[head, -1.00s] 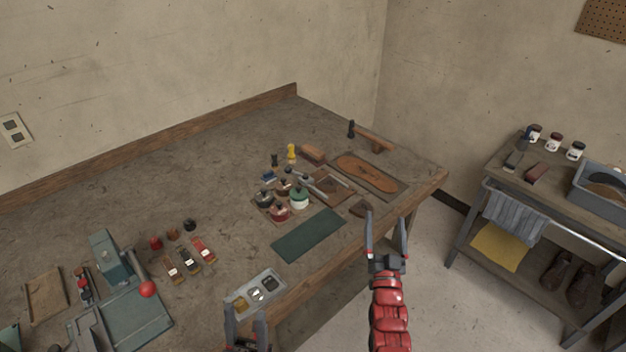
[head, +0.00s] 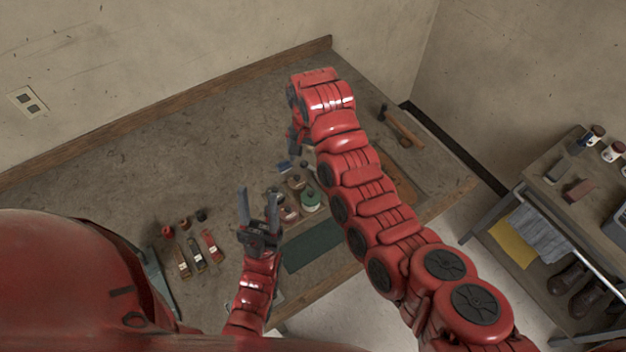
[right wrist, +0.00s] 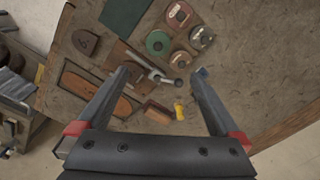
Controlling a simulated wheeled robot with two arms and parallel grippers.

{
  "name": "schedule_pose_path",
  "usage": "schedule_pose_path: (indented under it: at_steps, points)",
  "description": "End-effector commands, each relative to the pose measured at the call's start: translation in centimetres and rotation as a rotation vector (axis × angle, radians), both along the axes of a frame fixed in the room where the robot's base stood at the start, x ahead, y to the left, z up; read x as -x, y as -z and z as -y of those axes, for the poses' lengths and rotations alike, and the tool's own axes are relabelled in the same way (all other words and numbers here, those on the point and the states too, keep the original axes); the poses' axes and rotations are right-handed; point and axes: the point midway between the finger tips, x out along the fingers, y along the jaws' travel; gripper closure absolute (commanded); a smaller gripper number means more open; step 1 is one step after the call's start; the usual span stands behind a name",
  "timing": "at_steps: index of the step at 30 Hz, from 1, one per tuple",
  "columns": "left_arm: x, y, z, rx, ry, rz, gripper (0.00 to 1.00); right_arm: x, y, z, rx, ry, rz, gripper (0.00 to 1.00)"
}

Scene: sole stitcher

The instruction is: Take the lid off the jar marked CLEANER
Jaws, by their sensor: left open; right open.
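Several round lidded jars stand together on the bench: a green-topped one (head: 310,201), a dark red one (head: 289,214) and a brown one (head: 296,182). The right wrist view shows the green one (right wrist: 158,43) and others around it. No label can be read, so I cannot tell which is marked CLEANER. My left gripper (head: 258,208) is open, empty and to the left of the jars. My right gripper (head: 296,140) is above the bench behind the jars; in the right wrist view its jaws (right wrist: 166,73) are open with nothing held between them.
A green mat (head: 313,247) lies in front of the jars. A hammer (head: 402,125) lies at the back right. Tools and a yellow item (right wrist: 179,111) lie near the jars. A cart (head: 550,190) with several labelled jars stands at the right. The bench's back left is bare.

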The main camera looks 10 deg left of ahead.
Motion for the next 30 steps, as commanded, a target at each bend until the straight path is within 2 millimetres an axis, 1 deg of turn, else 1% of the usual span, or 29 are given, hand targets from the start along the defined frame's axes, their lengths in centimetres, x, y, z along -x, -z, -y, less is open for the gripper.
schedule_pose_path:
  at_steps: [2, 4, 10, 12, 18, 22, 26, 30]
  points:
    - [0.0, 0.1, 0.0, 0.0, 0.0, 0.0, 0.5, 0.4, 0.2, -0.1, 0.009, -0.002, -0.013, 0.0]
    - [0.0, 0.4, 0.0, 0.0, 0.0, 0.0, 0.5, 0.5, 0.9, -0.1, 0.01, -0.001, -0.016, 0.0]
    - [0.0, 1.1, 0.0, 0.0, 0.0, 0.0, 0.5, 0.4, 2.6, 0.0, 0.01, -0.003, -0.009, 0.0]
    - [0.0, 3.4, 0.0, 0.0, 0.0, 0.0, 0.5, 0.3, 4.9, 0.1, 0.008, -0.001, -0.01, 0.0]
    - [0.0, 7.2, 0.0, 0.0, 0.0, 0.0, 0.5, 0.3, 8.7, 0.1, 0.007, -0.002, -0.01, 0.0]
    - [0.0, 9.0, 0.0, 0.0, 0.0, 0.0, 0.5, 0.3, 10.6, 0.1, 0.007, -0.002, -0.009, 0.0]
    - [0.0, 9.2, 0.0, 0.0, 0.0, 0.0, 0.5, 0.3, 11.8, 0.1, 0.008, -0.002, -0.011, 0.0]
    - [0.0, 9.2, 0.0, 0.0, 0.0, 0.0, 0.5, 0.3, 12.3, 0.1, 0.009, -0.002, -0.011, 0.0]
